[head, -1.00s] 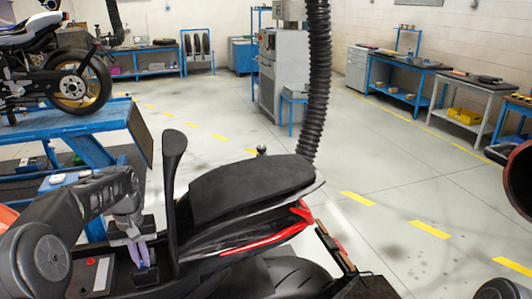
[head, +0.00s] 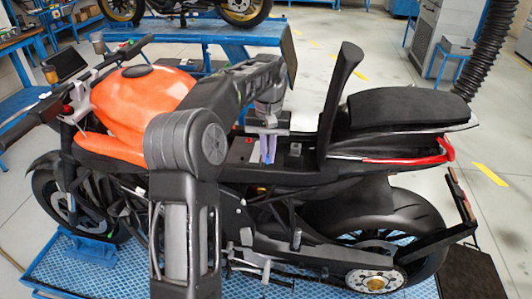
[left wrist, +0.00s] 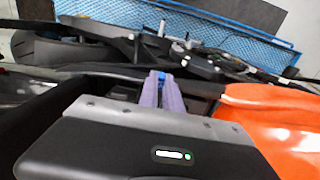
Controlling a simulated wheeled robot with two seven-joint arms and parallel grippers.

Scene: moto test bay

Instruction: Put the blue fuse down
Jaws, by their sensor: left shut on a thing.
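My left gripper (head: 267,157) has pale purple fingers pointing down over the open middle of the motorcycle, between the orange tank and the upright seat back. It is shut on the blue fuse. Only a small bit of the blue fuse (left wrist: 161,75) shows between the fingertips in the left wrist view (left wrist: 161,82). I cannot tell whether the fuse touches the surface below. A small dark block (head: 295,149) stands on the bike's dark tray just right of the fingers. My right gripper is not in view.
The orange tank (head: 138,108) lies left of my arm. The upright seat back (head: 342,90) and black seat (head: 405,106) stand to the right. The bike stands on a blue platform (head: 80,268). A blue bench (head: 200,35) is behind.

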